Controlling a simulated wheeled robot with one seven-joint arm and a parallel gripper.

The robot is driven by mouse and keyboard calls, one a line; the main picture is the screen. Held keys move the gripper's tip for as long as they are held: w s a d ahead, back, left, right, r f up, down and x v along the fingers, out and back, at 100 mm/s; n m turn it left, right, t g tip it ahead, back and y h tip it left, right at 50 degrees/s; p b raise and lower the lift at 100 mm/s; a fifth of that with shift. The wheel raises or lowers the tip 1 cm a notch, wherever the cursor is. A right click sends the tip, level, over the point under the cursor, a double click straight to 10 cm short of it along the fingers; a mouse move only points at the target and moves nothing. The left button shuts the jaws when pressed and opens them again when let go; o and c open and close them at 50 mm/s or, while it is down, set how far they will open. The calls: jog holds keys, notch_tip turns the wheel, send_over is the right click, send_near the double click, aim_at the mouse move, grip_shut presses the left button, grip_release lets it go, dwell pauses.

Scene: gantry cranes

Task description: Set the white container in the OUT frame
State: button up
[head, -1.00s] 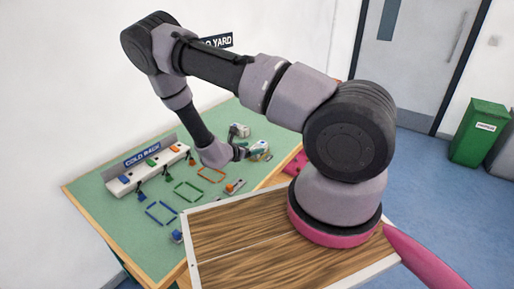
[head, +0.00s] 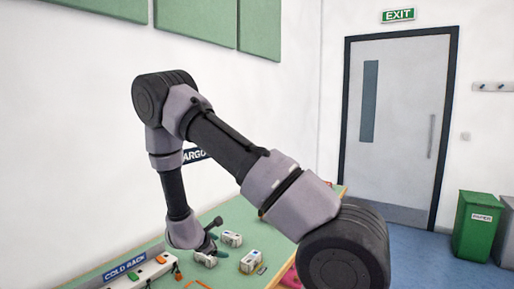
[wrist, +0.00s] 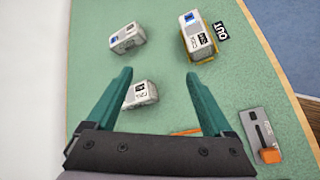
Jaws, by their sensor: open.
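My gripper (wrist: 158,82) is open and empty, with its two teal fingers apart. A small white container (wrist: 140,95) with dark print lies between and below the fingers, not gripped. A second white container (wrist: 127,38) with a blue patch stands beyond the left finger. A third whitish container (wrist: 197,38), also with a blue patch, sits inside the yellow OUT frame (wrist: 211,56), beside the black OUT label (wrist: 222,31). In the head view my gripper (head: 209,250) is low over the table near these containers; the nearest one is partly hidden by it.
A grey lever box (wrist: 260,130) with an orange knob is at the right of the wrist view. An orange outline (wrist: 186,132) shows partly behind my gripper. The COLD RACK (head: 140,273) stands front left.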

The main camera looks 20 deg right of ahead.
jog(key=a+r+m+y, duration=0.1)
jog(key=r+m+y, duration=0.25)
jog(key=r, duration=0.55)
jog(key=s+a+r+m+t+y, duration=0.1)
jog(key=a+r+m+y, duration=0.15)
jog(key=r+m, duration=0.45)
jog(key=a+r+m+y, duration=0.1)
jog(key=r+m+y, duration=0.15)
jog(key=r, duration=0.95)
jog(key=s+d+r+m+y, duration=0.3)
jog(key=s+r+m, duration=0.1)
jog(key=s+r, duration=0.7)
jog(key=s+d+r+m+h, duration=0.1)
jog(key=s+d+m, duration=0.1)
jog(key=s, duration=0.5)
jog(key=s+d+r+m+h, duration=0.1)
jog(key=s+d+r+m, duration=0.1)
jog(key=s, duration=0.5)
jog(key=shift+s+d+r+m+g, duration=0.2)
jog(key=shift+s+d+m+g, duration=0.1)
jog(key=shift+d+m, duration=0.65)
jog(key=shift+a, duration=0.2)
